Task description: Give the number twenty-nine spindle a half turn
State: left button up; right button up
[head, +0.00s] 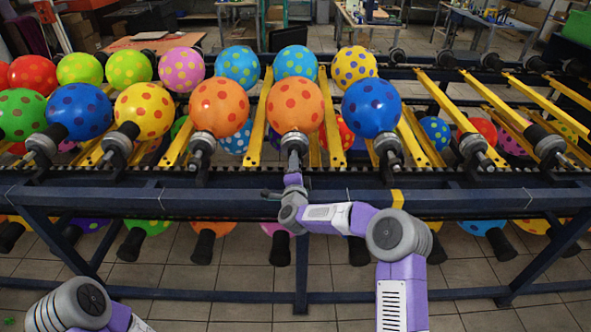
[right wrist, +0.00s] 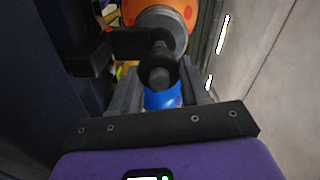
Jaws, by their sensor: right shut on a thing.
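The spindle (head: 295,142) in front of the middle of the rack bears an orange balloon (head: 295,104) with red dots. No number can be read on it. My right gripper (head: 293,166) is at the near end of this spindle, and its jaws are shut on it. In the right wrist view the spindle end (right wrist: 160,74) sits between the fingers, with the orange balloon (right wrist: 181,9) beyond. My right arm comes up from the lower right. Only part of my left arm shows at the lower left, and its gripper is out of the picture.
Neighbouring spindles bear another orange balloon (head: 219,107) on the left and a blue balloon (head: 371,107) on the right. A dark blue frame rail (head: 450,203) runs across in front. More balloons hang below. Tiled floor (head: 235,280) lies in front.

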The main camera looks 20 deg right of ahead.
jog(key=o, duration=1.1)
jog(key=shift+c, duration=0.2)
jog(key=shift+s, duration=0.1)
jog(key=p+v, duration=0.1)
jog(key=v, duration=0.6)
jog(key=shift+s+r, duration=0.1)
jog(key=shift+s, duration=0.1)
